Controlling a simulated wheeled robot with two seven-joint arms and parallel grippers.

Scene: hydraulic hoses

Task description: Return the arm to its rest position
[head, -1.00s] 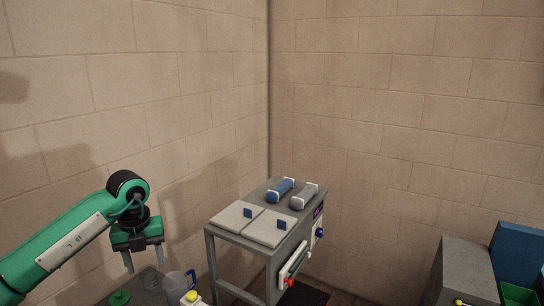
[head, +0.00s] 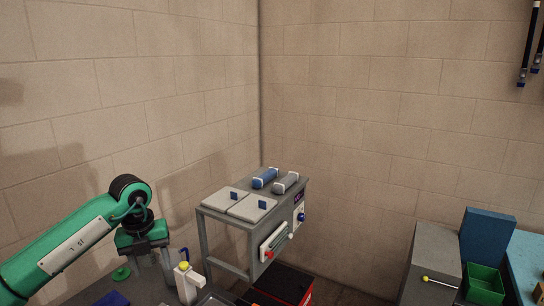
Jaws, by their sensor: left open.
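My left arm (head: 70,248) is green and black and comes in from the left. Its gripper (head: 156,272) hangs pointing down at the lower left, with its fingers apart and nothing visible between them. A white dispenser with a yellow top (head: 185,280) stands just to the right of the fingers in the picture. I cannot tell whether they touch. My right arm and gripper are not in view.
A grey bench (head: 225,228) with two pale lids and blue and grey cylinders stands in the corner. A red-edged dark box (head: 284,284) is below it. At right are a grey cabinet (head: 436,252), a green bin (head: 484,284) and hanging dark hoses (head: 529,45).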

